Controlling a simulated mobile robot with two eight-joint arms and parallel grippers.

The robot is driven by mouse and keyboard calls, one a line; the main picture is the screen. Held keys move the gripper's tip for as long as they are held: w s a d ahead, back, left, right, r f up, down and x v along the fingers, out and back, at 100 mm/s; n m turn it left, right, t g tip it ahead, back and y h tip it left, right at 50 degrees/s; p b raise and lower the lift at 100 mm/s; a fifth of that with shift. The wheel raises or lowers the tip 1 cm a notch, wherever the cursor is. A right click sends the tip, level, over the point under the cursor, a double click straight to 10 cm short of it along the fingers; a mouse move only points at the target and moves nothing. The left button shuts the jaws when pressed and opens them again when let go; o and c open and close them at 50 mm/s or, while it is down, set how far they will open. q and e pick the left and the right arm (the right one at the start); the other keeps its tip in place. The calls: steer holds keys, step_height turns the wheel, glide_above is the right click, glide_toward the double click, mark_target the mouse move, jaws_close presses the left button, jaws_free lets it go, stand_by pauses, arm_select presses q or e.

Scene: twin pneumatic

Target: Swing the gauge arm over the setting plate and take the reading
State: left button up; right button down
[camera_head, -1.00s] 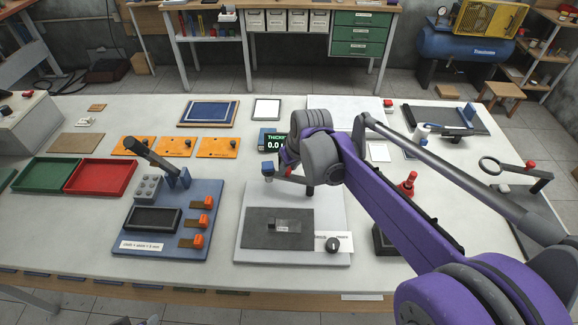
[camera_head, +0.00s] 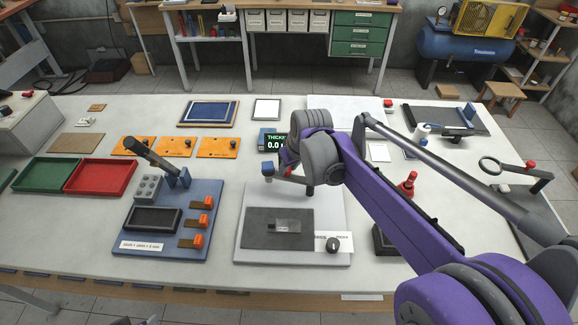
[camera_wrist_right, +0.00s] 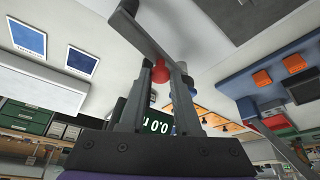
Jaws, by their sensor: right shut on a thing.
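The gauge arm is a dark bar (camera_head: 289,179) with a blue end piece (camera_head: 267,169), above the rear of a pale base plate (camera_head: 247,192). A dark grey plate (camera_head: 258,240) on that base carries a small metal block (camera_head: 285,226); I cannot tell which is the setting plate. In the right wrist view my right gripper (camera_wrist_right: 161,84) is shut on a red knob (camera_wrist_right: 160,73) beneath the bar (camera_wrist_right: 145,36). My left gripper is not in view.
A black dial (camera_head: 333,244) and white label sit at the base's front right. A blue fixture (camera_head: 170,243) with orange clamps stands to the left, beside red (camera_head: 101,177) and green (camera_head: 45,177) trays. A red-topped tool (camera_head: 408,184) stands close right of my arm.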

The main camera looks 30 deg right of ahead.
steer(key=shift+s, duration=0.1)
stand_by(0.6)
steer(key=s+n+g+y, duration=0.3)
steer(key=s+n, duration=0.4)
steer(key=n, duration=0.8)
steer(key=shift+s+n+g+y, duration=0.25)
steer(key=shift+n+g+y, duration=0.05)
steer(key=shift+y, duration=0.4)
steer(key=shift+s+d, duration=0.1)
steer(key=c, duration=0.6)
jaws_free()
steer(key=v, duration=1)
steer(key=shift+d+r, duration=0.2)
steer(key=shift+r, duration=0.2)
